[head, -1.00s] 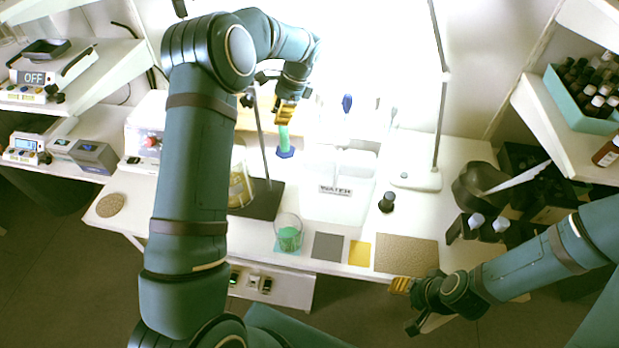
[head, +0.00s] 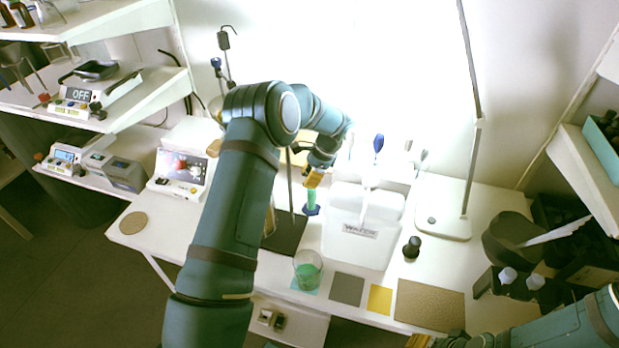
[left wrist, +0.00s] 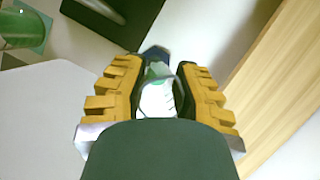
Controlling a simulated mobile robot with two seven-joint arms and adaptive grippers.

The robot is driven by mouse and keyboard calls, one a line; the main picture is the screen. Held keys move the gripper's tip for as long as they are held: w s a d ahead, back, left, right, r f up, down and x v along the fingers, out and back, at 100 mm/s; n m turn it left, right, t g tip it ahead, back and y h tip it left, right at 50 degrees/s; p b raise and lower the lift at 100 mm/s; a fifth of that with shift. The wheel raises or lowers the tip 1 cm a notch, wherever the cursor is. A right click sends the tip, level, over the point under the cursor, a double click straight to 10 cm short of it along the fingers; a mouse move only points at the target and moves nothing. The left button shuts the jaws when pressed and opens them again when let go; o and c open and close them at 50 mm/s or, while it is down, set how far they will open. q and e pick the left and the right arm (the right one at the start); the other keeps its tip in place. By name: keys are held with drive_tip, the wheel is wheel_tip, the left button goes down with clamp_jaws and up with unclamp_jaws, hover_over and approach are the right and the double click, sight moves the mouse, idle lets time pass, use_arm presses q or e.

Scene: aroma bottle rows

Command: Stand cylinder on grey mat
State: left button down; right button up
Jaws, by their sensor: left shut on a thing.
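The cylinder (head: 311,199) is a slim clear tube with green liquid and a blue foot, upright behind the beaker in the head view. My left gripper (head: 314,179) is shut on its upper part. The left wrist view shows the cylinder (left wrist: 158,97) between the yellow finger pads (left wrist: 155,95). I cannot tell whether its foot touches the table. The grey mat (head: 347,289) lies bare near the table's front edge, in front of and right of the cylinder. My right gripper (head: 420,341) is partly cut off at the bottom edge, and its opening is unclear.
A beaker of green liquid (head: 308,270) stands on a light blue mat left of the grey mat. A yellow mat (head: 379,299) and a brown mat (head: 430,305) lie to the right. A white water container (head: 362,231) and a dark stand base (head: 285,234) flank the cylinder.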

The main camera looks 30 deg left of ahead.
use_arm(q)
drive_tip(key=shift+f, duration=0.1)
drive_tip(key=c, duration=0.8)
unclamp_jaws()
drive_tip(key=shift+c, duration=0.2)
